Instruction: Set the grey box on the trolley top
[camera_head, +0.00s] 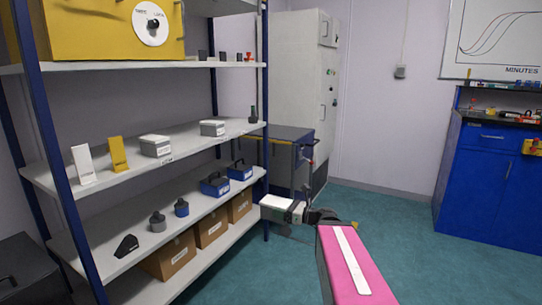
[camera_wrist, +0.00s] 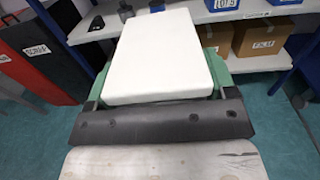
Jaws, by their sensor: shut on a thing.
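My gripper (camera_head: 292,210) is out in front of the shelf rack, at the end of my arm. It is shut on a box with a flat white top (camera_head: 275,202), which I take to be the grey box; its sides are mostly hidden. In the wrist view the white top (camera_wrist: 160,52) fills the space between the green fingers, held clear of the floor. A dark-topped stand with a yellow front edge (camera_head: 281,133), apparently the trolley, stands behind the gripper, beside the tall cabinet. The held box is apart from it.
The shelf rack (camera_head: 130,178) on the left holds similar pale-lidded boxes (camera_head: 155,146), blue boxes (camera_head: 215,184) and cartons (camera_head: 212,228). A tall grey cabinet (camera_head: 297,80) stands behind. A blue cabinet (camera_head: 480,185) is at right. The teal floor (camera_head: 385,225) between is open.

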